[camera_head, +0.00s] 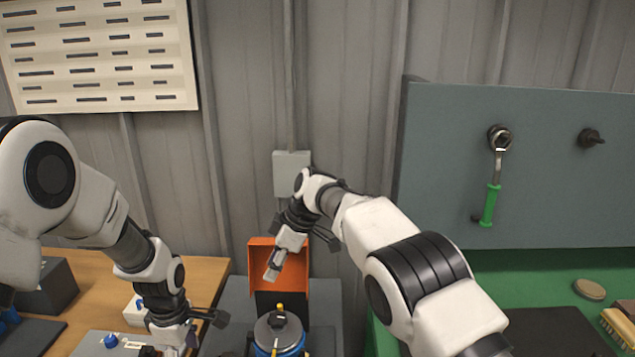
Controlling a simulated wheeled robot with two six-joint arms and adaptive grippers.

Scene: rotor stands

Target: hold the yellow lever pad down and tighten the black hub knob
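A round device (266,329) with a grey top and a blue body stands at the bottom centre. A small black knob (277,320) sits on its top, and small yellow parts (280,307) show at its far and near edges. I cannot tell for sure which is the lever pad. My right gripper (272,274) hangs above and behind the device, apart from it, in front of an orange bin. Its fingers are seen nearly edge-on, so their opening is unclear. My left gripper (180,350) points down at the lower left, its fingertips partly cut off by the frame's bottom edge.
The open orange bin (297,290) stands behind the device. A wooden table (205,275) at left carries a light plate with a blue knob (110,340). A green-handled wrench (491,200) hangs on the right panel. A brush (618,328) lies on the green bench.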

